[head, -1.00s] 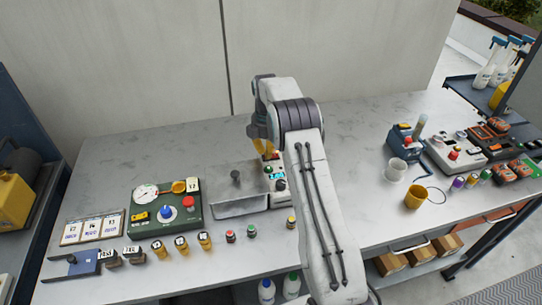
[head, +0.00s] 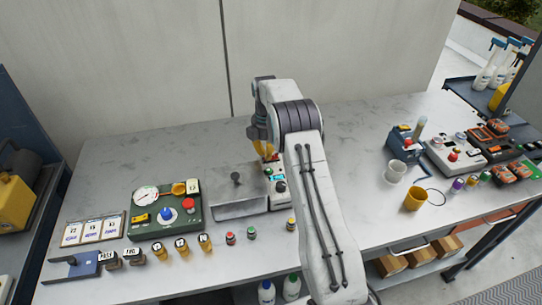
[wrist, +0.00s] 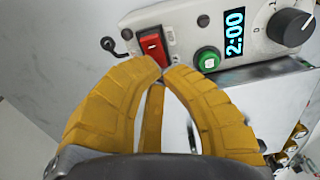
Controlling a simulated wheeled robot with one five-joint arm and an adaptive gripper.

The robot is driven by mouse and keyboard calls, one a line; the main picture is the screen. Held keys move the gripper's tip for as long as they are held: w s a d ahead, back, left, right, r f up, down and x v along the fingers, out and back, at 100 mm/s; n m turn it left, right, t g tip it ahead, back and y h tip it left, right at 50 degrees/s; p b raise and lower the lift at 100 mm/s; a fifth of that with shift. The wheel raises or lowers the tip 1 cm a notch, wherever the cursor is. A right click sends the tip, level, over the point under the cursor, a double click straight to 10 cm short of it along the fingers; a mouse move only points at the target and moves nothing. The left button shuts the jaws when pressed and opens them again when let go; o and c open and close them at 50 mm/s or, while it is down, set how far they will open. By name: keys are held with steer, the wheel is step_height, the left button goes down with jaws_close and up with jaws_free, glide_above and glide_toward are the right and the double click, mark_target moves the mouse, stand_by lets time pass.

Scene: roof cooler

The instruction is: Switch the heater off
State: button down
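The heater's white control panel (head: 278,190) sits at the right end of a steel box with a knobbed lid (head: 236,190). In the wrist view the panel carries a red rocker switch (wrist: 152,46) with a white dash, a green button (wrist: 207,59), a display (wrist: 234,33) reading 2:00 and a black dial (wrist: 291,26). My gripper (wrist: 166,68) has its yellow fingertips together, with nothing seen between them. The tips are just below the red switch in the picture; I cannot tell whether they touch it. In the head view my arm partly hides the gripper (head: 265,151).
A green device (head: 165,213) with a gauge and knobs stands at the left. Small jars (head: 182,245) line the front edge. An orange cup (head: 414,199) and other instruments (head: 455,153) stand at the right. The back left of the bench is clear.

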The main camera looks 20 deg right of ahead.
steer(key=shift+r+p, duration=2.3)
steer(key=shift+r, duration=0.8)
